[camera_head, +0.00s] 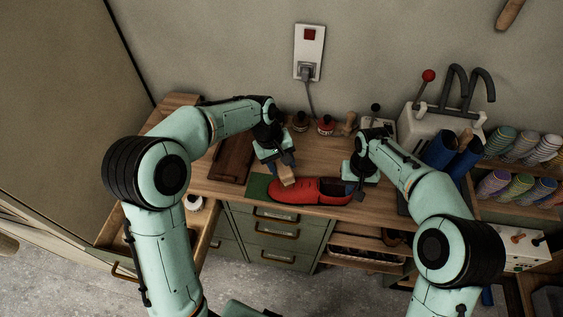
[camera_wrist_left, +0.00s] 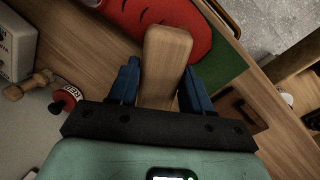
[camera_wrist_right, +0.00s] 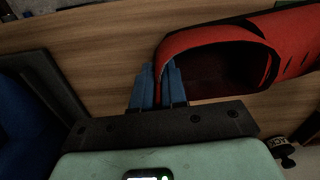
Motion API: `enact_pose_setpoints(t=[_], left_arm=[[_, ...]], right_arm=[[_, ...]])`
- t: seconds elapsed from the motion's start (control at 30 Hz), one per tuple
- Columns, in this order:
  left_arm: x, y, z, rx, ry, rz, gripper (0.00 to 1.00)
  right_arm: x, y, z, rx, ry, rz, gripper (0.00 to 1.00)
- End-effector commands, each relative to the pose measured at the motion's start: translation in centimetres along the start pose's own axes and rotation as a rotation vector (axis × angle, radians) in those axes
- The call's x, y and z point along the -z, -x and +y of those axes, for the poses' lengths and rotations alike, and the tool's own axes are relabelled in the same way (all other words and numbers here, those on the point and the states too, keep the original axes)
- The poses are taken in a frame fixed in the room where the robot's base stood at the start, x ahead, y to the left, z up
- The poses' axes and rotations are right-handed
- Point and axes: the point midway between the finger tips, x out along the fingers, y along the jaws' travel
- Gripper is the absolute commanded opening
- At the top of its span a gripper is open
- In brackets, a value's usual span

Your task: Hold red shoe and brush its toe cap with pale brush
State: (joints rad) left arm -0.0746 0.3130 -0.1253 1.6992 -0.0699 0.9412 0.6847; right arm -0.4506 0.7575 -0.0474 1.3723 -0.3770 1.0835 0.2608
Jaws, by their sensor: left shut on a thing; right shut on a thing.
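The red shoe (camera_head: 300,190) lies on the bench near its front edge, toe to the left, over a green mat (camera_head: 257,186). My right gripper (camera_head: 357,185) is shut on the shoe's heel rim; in the right wrist view its blue fingers (camera_wrist_right: 158,85) pinch the edge of the red shoe (camera_wrist_right: 215,40) beside its dark opening. My left gripper (camera_head: 281,166) is shut on the pale wooden brush (camera_head: 287,175). In the left wrist view the brush (camera_wrist_left: 165,60) sits between the blue fingers, its far end over the red toe. Whether its bristles touch the toe is hidden.
Small round tins (camera_head: 325,125) and a wooden peg-like piece stand at the back of the bench. A machine with a red-knobbed lever (camera_head: 428,76) and thread spools (camera_head: 500,140) are at the right. An open drawer (camera_head: 200,222) juts out at the left.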

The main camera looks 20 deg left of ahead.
Motion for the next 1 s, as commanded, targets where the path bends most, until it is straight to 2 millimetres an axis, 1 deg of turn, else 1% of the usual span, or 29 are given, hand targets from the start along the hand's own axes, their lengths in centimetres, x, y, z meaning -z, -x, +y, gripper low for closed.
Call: enact_pose_setpoints(t=[1.0], left_arm=[[0.0,-1.9,0.0,0.0,0.0,-0.001,0.24]], right_arm=[[0.0,0.1,0.0,0.0,0.0,0.001,0.0]])
